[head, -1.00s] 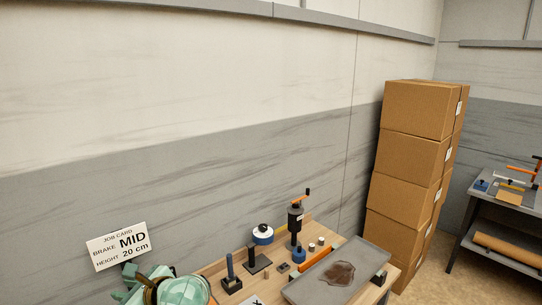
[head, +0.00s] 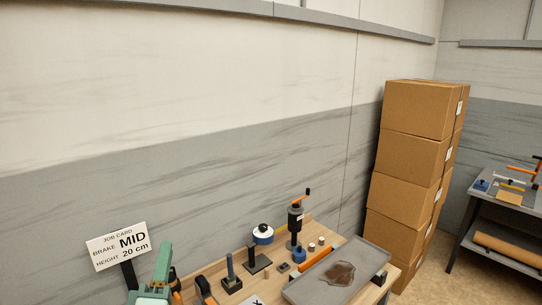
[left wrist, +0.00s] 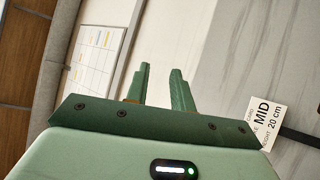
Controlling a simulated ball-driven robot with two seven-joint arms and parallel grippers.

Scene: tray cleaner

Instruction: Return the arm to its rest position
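Part of my green left arm and gripper (head: 158,272) shows at the lower left of the head view, in front of the job card's stand. In the left wrist view, the two dark green fingers of the left gripper (left wrist: 161,82) stand apart with nothing between them. The gripper is open and empty, and it points towards the wall. The job card (head: 119,246) reads brake MID, height 20 cm; it also shows at the right of the left wrist view (left wrist: 264,121). My right gripper is in neither view.
A wooden bench carries a grey tray (head: 366,256) with a brown stain (head: 341,273), a dark tool with an orange handle (head: 296,218), a blue and white round item (head: 262,235) and several small parts. Cardboard boxes (head: 410,155) are stacked behind it. A side table (head: 500,200) stands at right.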

